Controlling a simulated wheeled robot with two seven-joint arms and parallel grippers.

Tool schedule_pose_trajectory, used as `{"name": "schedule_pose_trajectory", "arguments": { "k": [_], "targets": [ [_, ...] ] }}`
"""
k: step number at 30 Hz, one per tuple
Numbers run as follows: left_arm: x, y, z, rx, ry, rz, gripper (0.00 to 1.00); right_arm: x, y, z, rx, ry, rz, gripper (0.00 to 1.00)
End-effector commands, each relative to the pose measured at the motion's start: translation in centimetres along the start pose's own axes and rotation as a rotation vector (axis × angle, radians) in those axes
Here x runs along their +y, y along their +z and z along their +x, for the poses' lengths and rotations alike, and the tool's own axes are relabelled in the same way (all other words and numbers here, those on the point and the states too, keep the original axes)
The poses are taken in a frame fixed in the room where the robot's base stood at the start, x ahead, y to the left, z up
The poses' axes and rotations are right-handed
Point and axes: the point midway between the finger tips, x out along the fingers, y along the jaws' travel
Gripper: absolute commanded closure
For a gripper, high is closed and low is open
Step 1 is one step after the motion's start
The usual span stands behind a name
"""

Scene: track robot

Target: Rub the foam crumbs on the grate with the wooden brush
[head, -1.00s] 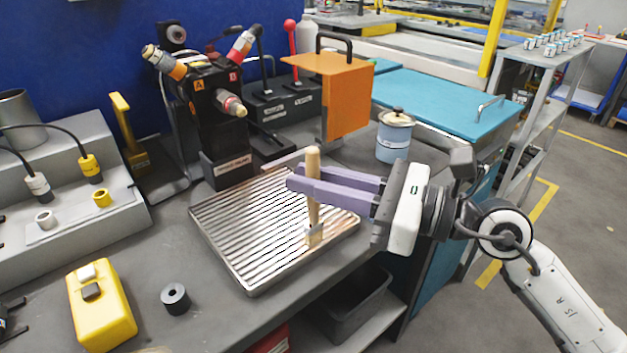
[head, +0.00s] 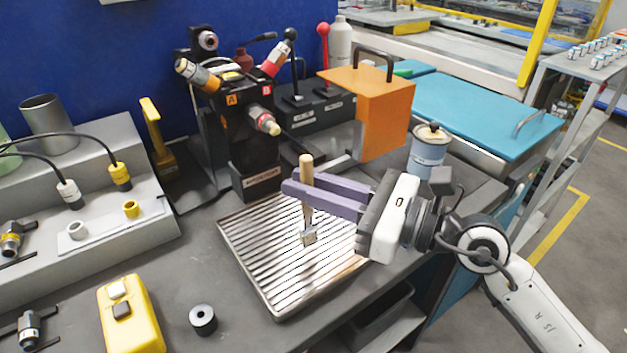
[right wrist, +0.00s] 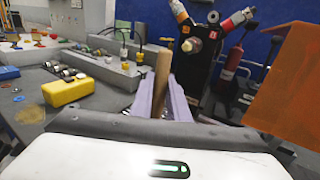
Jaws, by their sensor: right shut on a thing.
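The wooden brush (head: 307,172) stands nearly upright, its handle held between the purple fingers of my right gripper (head: 298,190). Its bristle end (head: 309,238) is down at the ribbed metal grate (head: 262,262); whether it touches the ribs I cannot tell. In the right wrist view the handle (right wrist: 161,82) rises between the two fingers (right wrist: 163,105), and the grate is mostly hidden. I cannot make out the foam crumbs clearly on the shiny ribs. My left gripper is not in view.
An orange box (head: 372,108) and a blue-grey can (head: 427,152) stand right of and behind the grate. A black fixture with sprayer-like heads (head: 250,140) stands behind it. A yellow block (head: 130,315) and a dark ring (head: 203,319) lie at front left.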

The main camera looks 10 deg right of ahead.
Motion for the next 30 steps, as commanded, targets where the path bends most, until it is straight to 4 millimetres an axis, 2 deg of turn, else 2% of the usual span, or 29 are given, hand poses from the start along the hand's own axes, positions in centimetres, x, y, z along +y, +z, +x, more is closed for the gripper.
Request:
{"name": "schedule_pose_trajectory", "arguments": {
  "k": [2, 18, 24, 30],
  "targets": [
    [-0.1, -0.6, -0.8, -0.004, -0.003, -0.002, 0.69, -0.1, 2.4, 0.0, -0.006, -0.002, -0.005, 1.00],
    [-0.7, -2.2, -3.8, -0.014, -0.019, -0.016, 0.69, 0.2, 7.0, 0.5, -0.002, 0.011, 0.000, 1.00],
    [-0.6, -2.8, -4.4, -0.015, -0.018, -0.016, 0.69, 0.2, 7.8, 0.6, -0.002, 0.013, 0.000, 1.00],
    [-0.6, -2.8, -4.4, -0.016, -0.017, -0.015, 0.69, 0.2, 7.9, 0.6, -0.002, 0.014, 0.000, 1.00]
  ]
}}
